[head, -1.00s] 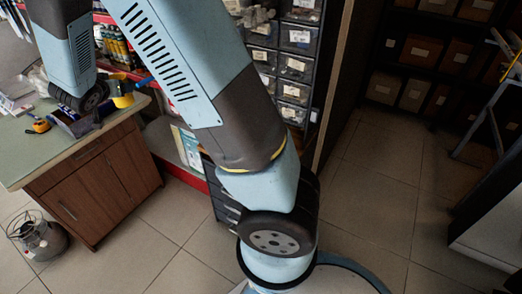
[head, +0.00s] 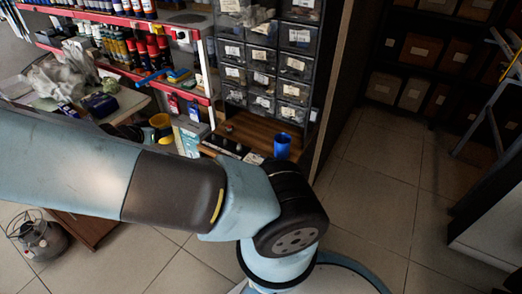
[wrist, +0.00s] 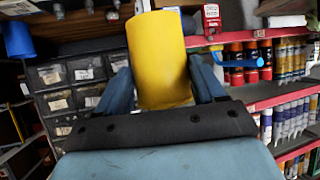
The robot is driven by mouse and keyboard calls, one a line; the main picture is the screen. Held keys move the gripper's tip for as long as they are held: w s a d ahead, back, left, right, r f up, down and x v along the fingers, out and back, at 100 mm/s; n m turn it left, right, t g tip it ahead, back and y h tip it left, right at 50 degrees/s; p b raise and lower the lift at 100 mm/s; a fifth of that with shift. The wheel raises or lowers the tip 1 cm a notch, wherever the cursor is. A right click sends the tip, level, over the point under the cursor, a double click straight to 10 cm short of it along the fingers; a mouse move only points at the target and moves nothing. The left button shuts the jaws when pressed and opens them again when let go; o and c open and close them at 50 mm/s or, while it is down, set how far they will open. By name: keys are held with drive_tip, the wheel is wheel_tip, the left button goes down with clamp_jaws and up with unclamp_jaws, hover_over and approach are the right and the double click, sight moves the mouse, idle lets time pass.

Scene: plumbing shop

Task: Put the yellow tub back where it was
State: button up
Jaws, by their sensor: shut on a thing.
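The yellow tub (wrist: 161,45) stands between the two blue-grey fingers of my gripper (wrist: 161,76) in the wrist view, and the gripper is shut on it. In the head view only a part of the yellow tub (head: 160,121) shows above my arm, in front of the red shelving. My gripper is mostly hidden behind my forearm there. The tub appears held clear in the air in the wrist view; what lies directly under it cannot be told.
A blue cup (head: 282,146) stands on a wooden ledge (head: 258,132) below the small-parts drawers (head: 264,62). Red shelving (head: 130,68) with bottles and tubes is at the left. The counter (head: 135,101) holds clutter and is partly hidden by my arm. The right floor (head: 375,190) is clear.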

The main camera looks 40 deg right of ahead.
drive_tip(key=s+d+f+m+g+h, duration=0.2)
drive_tip(key=s+d+f+m+g, duration=0.7)
drive_tip(key=s+d, duration=0.45)
drive_tip(key=s+d+r+m+g+y, duration=0.1)
drive_tip(key=s+d+r+m+g, duration=0.25)
drive_tip(key=s+d+r, duration=0.4)
drive_tip(key=w+d+f, duration=0.2)
drive_tip(key=d+f, duration=0.1)
drive_tip(key=d, duration=0.1)
drive_tip(key=w+d+f, duration=0.3)
drive_tip(key=d, duration=0.1)
drive_tip(key=w+d+f, duration=0.3)
drive_tip(key=d, duration=0.1)
drive_tip(key=shift+d, duration=0.35)
drive_tip(key=shift+f, duration=1.65)
